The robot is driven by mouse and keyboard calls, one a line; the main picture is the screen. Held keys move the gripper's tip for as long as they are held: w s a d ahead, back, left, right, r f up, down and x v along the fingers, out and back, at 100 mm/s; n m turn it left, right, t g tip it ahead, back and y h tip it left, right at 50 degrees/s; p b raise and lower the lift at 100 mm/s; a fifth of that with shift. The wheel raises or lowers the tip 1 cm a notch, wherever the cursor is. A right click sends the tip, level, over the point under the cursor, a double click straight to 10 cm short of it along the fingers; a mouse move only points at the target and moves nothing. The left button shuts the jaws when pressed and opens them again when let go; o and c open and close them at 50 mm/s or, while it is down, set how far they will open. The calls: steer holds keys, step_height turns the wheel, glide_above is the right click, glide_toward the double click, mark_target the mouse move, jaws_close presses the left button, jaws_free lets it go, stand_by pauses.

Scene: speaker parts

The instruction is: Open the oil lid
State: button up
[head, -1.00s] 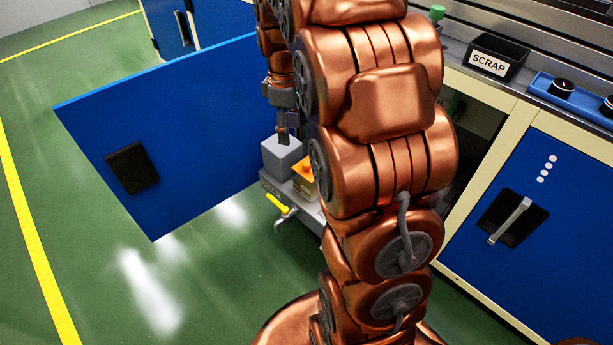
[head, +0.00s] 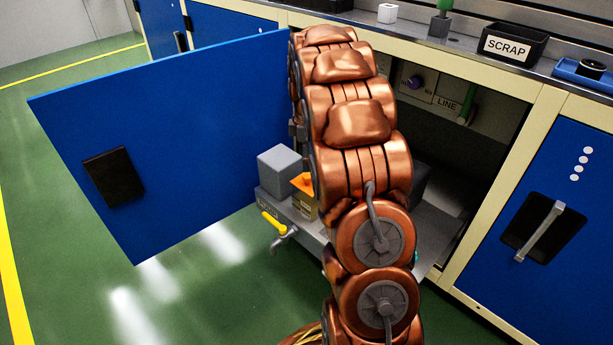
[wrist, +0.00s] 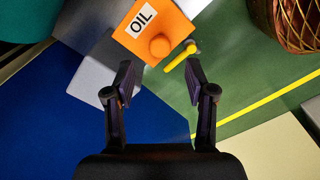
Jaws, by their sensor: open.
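The orange oil lid (wrist: 172,22) has a white OIL label and a round orange knob (wrist: 159,46) in the wrist view. In the head view, the lid (head: 303,184) sits on a small box (head: 304,206), partly hidden by my arm. My gripper (wrist: 160,82) is open and empty. Its two fingers point towards the lid's knob edge and appear apart from it. In the head view the gripper is mostly hidden behind my arm.
A grey block (head: 280,170) stands beside the oil box on a pulled-out shelf. A tap with a yellow handle (head: 272,222) sticks out in front. The open blue door (head: 200,120) stands to the left. A SCRAP bin (head: 513,46) is on the bench.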

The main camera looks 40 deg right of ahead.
mark_target(307, 175)
step_height(307, 175, down, 6)
steer(key=shift+r+b, duration=0.15)
steer(key=shift+b, duration=0.75)
